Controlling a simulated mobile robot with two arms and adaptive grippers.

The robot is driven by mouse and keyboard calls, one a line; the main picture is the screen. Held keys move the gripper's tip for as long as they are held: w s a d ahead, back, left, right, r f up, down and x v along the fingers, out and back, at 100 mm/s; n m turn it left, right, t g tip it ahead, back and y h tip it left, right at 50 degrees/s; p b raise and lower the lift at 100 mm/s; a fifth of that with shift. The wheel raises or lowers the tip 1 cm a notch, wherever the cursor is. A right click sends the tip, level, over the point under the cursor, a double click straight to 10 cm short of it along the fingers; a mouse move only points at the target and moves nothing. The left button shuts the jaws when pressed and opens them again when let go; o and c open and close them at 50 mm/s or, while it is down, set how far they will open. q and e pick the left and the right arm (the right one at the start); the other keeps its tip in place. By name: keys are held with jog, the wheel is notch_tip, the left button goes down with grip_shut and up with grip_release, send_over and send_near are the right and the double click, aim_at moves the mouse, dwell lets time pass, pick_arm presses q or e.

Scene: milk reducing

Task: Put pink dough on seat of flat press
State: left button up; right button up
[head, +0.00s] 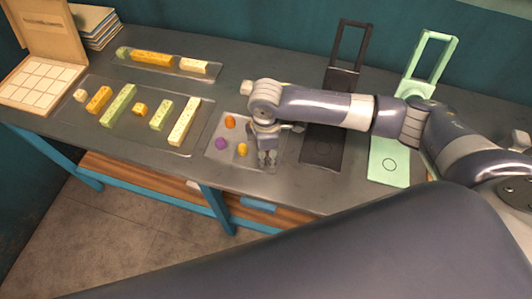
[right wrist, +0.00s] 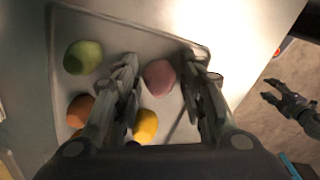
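The pink dough (right wrist: 160,76) lies on a shallow clear tray (right wrist: 120,20), between the spread fingers of my right gripper (right wrist: 168,80) in the right wrist view. That gripper is open and holds nothing. In the head view my right gripper (head: 267,157) points down over the tray and hides the pink dough. Two presses stand to the right: a black one (head: 322,148) and a mint green one (head: 390,163), each with a circle on its plate and a raised frame. I cannot tell which is the flat press. My left gripper (right wrist: 285,98) shows open over the floor in the right wrist view.
Orange (head: 230,122), purple (head: 221,143) and yellow (head: 242,149) dough share the tray; green dough (right wrist: 83,57) shows in the right wrist view. Trays of colored blocks (head: 119,104) and a wooden box (head: 42,83) stand left. My right arm crosses above the black press.

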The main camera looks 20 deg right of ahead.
jog(key=c, duration=0.7)
jog(key=shift+o, duration=0.2)
jog(key=shift+r, duration=0.1)
